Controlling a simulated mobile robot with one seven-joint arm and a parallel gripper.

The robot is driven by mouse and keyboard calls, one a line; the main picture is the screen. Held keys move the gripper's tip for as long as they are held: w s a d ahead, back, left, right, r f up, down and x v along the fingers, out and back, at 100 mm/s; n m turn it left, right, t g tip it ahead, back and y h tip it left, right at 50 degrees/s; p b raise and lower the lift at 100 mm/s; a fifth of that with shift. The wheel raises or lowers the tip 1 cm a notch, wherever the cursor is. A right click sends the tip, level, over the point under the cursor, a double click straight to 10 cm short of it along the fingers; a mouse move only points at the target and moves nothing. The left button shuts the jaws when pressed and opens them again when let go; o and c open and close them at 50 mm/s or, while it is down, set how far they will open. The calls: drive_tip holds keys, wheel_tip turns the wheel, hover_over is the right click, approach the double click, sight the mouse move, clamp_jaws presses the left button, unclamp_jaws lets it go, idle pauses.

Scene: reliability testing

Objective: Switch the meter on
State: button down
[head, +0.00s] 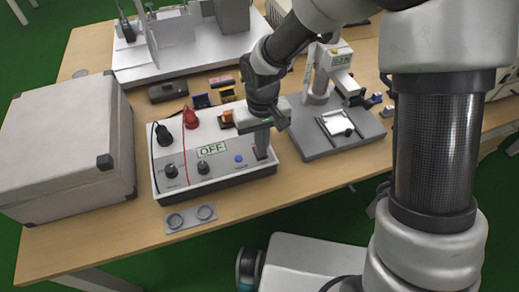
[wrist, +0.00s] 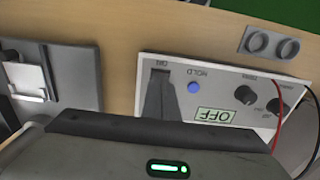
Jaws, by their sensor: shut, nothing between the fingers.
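The meter (head: 222,172) is a white panel box on the table, with a display (head: 211,149) that reads OFF. It also shows in the wrist view (wrist: 225,77), where its display (wrist: 213,115) appears upside down. The panel has two dark knobs (head: 202,168) and a blue button (head: 239,158). My gripper (head: 262,146) is shut and empty, pointing down at the switch at the panel's right end. In the wrist view its fingertips (wrist: 161,82) overlap the switch (wrist: 160,71) and partly hide it. I cannot tell whether they touch it.
A large grey case (head: 65,145) stands left of the meter. A grey stand with a white plate (head: 337,125) is to the right. Red (head: 190,118) and black (head: 163,135) leads rise from the panel. A grey plate with two rings (head: 190,218) lies at the front.

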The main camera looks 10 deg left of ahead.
wheel_tip(320, 180, up, 7)
drive_tip(key=p, duration=0.5)
idle(0.5)
drive_tip(key=shift+f, duration=0.1)
idle(0.3)
